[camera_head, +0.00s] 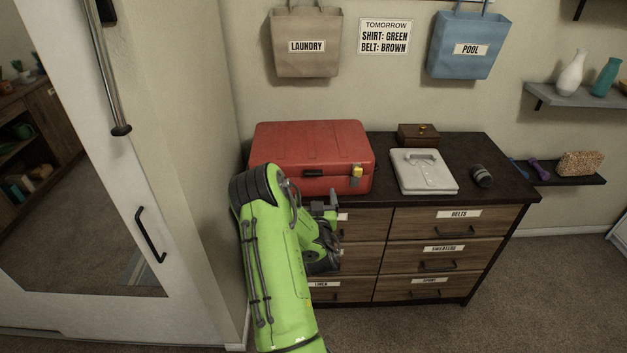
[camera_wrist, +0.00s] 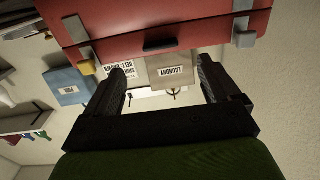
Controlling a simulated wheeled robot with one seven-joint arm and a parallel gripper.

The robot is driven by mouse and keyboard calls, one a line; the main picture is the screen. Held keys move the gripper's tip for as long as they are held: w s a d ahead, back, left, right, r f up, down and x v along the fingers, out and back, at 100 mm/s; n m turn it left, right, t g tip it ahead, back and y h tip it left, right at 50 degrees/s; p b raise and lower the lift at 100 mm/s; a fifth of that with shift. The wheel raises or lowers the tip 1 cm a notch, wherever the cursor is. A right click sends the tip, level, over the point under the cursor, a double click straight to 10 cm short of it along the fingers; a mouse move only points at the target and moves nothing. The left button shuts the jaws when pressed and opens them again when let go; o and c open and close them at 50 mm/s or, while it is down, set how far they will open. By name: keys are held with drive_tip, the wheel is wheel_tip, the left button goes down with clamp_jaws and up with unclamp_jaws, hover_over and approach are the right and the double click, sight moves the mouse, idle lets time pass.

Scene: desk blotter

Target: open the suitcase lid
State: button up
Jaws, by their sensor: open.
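The red suitcase (camera_head: 312,146) lies flat with its lid closed at the left end of the dresser top. A dark handle (camera_head: 313,173) is on its front, with a yellow-tipped latch (camera_head: 356,172) to the right; my arm hides the front's left part. My gripper (camera_head: 325,204) is in front of the suitcase, low, near the dresser's front edge. In the wrist view, turned upside down, the gripper (camera_wrist: 162,76) is open with nothing between its fingers. The suitcase front (camera_wrist: 200,32) crosses the top there, with the yellow latch (camera_wrist: 87,67) and a grey latch (camera_wrist: 244,39).
The dresser (camera_head: 480,150) also holds a small wooden box (camera_head: 418,130), a folded white shirt (camera_head: 425,177) and a rolled dark item (camera_head: 481,176). Bags hang above: laundry (camera_head: 306,62) and pool (camera_head: 463,62). A mirrored door (camera_head: 75,190) stands left.

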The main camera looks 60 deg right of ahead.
sight(313, 179)
drive_tip(key=x, duration=0.8)
drive_tip(key=shift+w+d+b, duration=0.15)
drive_tip(key=shift+d+b, duration=0.05)
drive_tip(key=shift+b, duration=0.2)
